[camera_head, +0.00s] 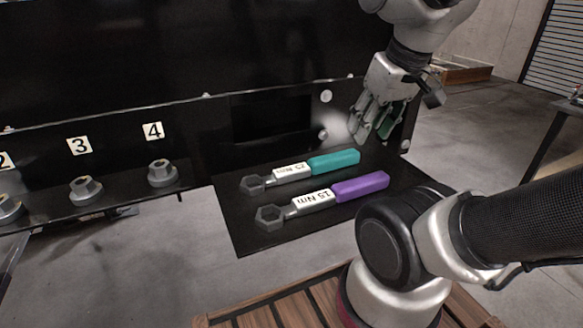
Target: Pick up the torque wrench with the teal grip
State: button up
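The torque wrench with the teal grip (334,162) lies on a black shelf plate (240,226). Its grey hex head points left and its white label appears to read 25 Nm. A second wrench with a purple grip (361,186), labelled 15 Nm, lies in front of it, roughly parallel. My gripper (368,138) is above and to the right of the teal grip's right end, fingers pointing down. I see no wrench held in it. Its fingers seem parted, with a gap between them. Both wrenches are in plain view.
A black panel (120,55) stands behind the shelf. Grey bolts, including one under label 4 (162,172) and one under label 3 (86,189), line the ledge at left. My arm's links fill the right foreground. A wooden slatted surface (265,316) is at the bottom.

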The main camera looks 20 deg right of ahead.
aim_at(304, 169)
jog(key=u, duration=1.65)
jog(key=k+l+z, duration=0.1)
jog(key=z, duration=1.55)
jog(key=k+l, duration=0.25)
jog(key=k, duration=0.25)
